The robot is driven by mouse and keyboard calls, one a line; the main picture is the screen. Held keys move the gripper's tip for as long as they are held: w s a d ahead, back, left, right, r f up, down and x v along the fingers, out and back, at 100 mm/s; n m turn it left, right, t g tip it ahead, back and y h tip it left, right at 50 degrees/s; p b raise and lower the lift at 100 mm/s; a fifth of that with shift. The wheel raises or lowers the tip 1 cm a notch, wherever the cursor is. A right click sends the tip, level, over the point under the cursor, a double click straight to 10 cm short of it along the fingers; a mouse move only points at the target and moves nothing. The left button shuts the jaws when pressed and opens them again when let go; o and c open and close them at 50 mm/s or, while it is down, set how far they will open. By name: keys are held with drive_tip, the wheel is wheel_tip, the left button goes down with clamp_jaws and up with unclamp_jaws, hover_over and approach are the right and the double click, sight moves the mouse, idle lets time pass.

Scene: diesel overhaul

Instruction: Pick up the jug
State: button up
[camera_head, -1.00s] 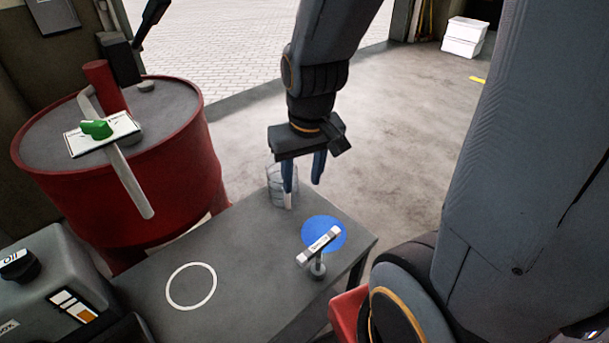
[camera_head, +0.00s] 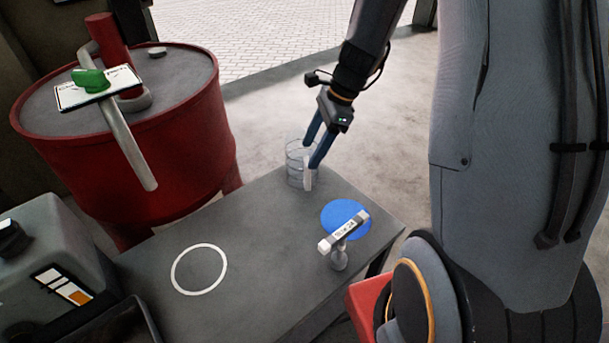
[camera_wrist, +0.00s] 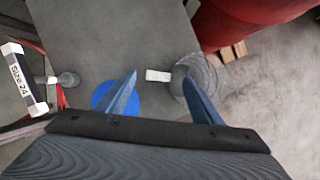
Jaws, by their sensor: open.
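The jug (camera_head: 295,163) is clear and stands upright at the far edge of the grey table. Its pale handle (camera_head: 307,179) faces the front right in the head view. My gripper (camera_head: 310,157) is open, with its blue fingers pointing down at the handle side of the jug. In the wrist view the jug (camera_wrist: 207,76) is partly behind the right finger. The handle (camera_wrist: 158,75) shows between the two fingertips (camera_wrist: 160,79). I cannot tell whether the fingers touch it.
A blue disc (camera_head: 334,212) and a small stand with a "Size 24" label (camera_head: 344,231) are right of the jug. A white ring (camera_head: 176,266) marks the bare tabletop.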

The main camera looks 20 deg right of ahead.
sight(308, 159)
drive_tip(key=shift+d+p+x, duration=0.15)
drive_tip(key=shift+p+x, duration=0.15)
drive_tip(key=shift+x, duration=1.05)
drive_tip(key=shift+d+p+x, duration=0.1)
drive_tip(key=shift+p+x, duration=0.2)
drive_tip(key=shift+x, duration=1.05)
drive_tip(key=shift+f, duration=0.1)
clamp_jaws()
